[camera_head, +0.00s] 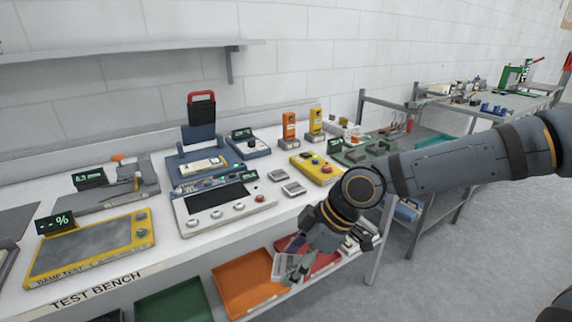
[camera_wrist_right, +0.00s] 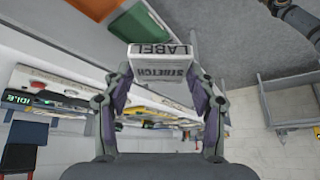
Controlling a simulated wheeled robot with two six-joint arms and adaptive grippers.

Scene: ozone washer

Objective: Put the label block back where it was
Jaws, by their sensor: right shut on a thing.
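My right gripper (camera_head: 292,262) is in front of the bench's front edge, over the lower trays. It is shut on the label block (camera_head: 284,266), a small pale grey block. In the right wrist view, the label block (camera_wrist_right: 160,62) sits between the fingertips of my right gripper (camera_wrist_right: 163,75). It shows the words "LABEL" and "STRETCH", upside down in that view. My left gripper is in neither view.
The white test bench (camera_head: 60,297) carries a yellow damp test plate (camera_head: 85,248), a grey console (camera_head: 222,203), two small grey blocks (camera_head: 293,188) and a yellow box (camera_head: 315,168). Below are green (camera_head: 175,302), orange (camera_head: 250,284) and red trays (camera_head: 322,262). A second table stands right.

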